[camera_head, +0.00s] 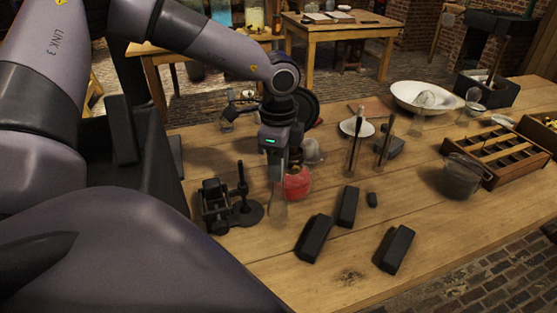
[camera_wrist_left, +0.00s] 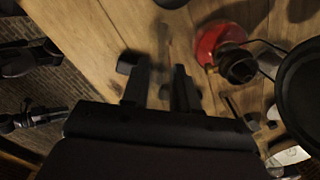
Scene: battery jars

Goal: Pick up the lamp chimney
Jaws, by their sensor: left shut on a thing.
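My left gripper (camera_head: 275,172) hangs over the table with its fingers pointing down. It is shut on the lamp chimney (camera_head: 278,212), a clear glass tube that shows faintly below the fingers. I cannot tell whether its lower end touches the table. In the left wrist view the two dark fingers of the left gripper (camera_wrist_left: 160,85) are close together, and the glass is hard to make out. A red lamp base (camera_head: 298,184) stands just right of the chimney; it also shows in the left wrist view (camera_wrist_left: 212,42). My right gripper is not in view.
A black iron device (camera_head: 217,207) stands left of the chimney. Black blocks (camera_head: 348,206) lie to the right and front. Glass rods in stands (camera_head: 384,148), a glass jar (camera_head: 461,178), a wooden rack (camera_head: 490,165) and a white basin (camera_head: 415,92) stand farther right.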

